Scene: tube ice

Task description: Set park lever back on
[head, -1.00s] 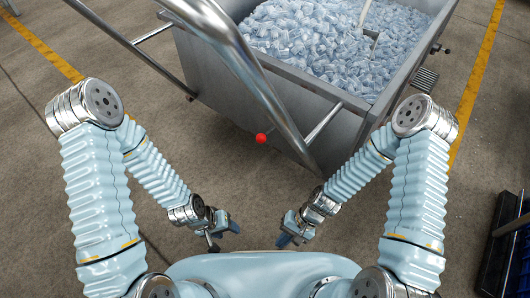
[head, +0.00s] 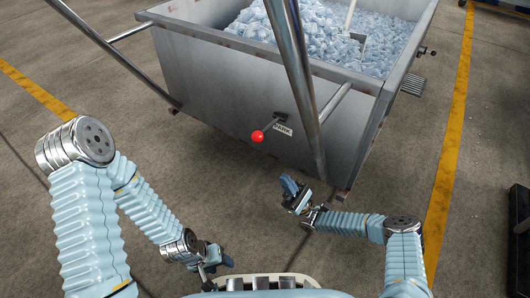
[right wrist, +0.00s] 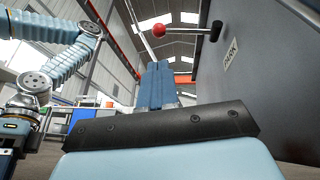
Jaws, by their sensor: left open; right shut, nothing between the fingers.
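The park lever (head: 264,131) sticks out from the near side of the metal ice cart (head: 215,105), with a red ball at its end. A white PARK label (head: 284,130) is beside its pivot. The lever (right wrist: 178,31) also shows in the right wrist view, above and beyond the fingers. My right gripper (head: 289,186) is shut and empty, below and a little right of the red ball, not touching it. Its blue fingers (right wrist: 156,88) are together in the right wrist view. My left gripper (head: 222,259) is open and empty, low near my body.
Tube ice (head: 320,37) fills the cart, with a scoop-like tool (head: 348,30) standing in it. The cart's metal handle bar (head: 299,75) slants in front of it, close to the lever. Yellow floor lines (head: 452,140) run on both sides.

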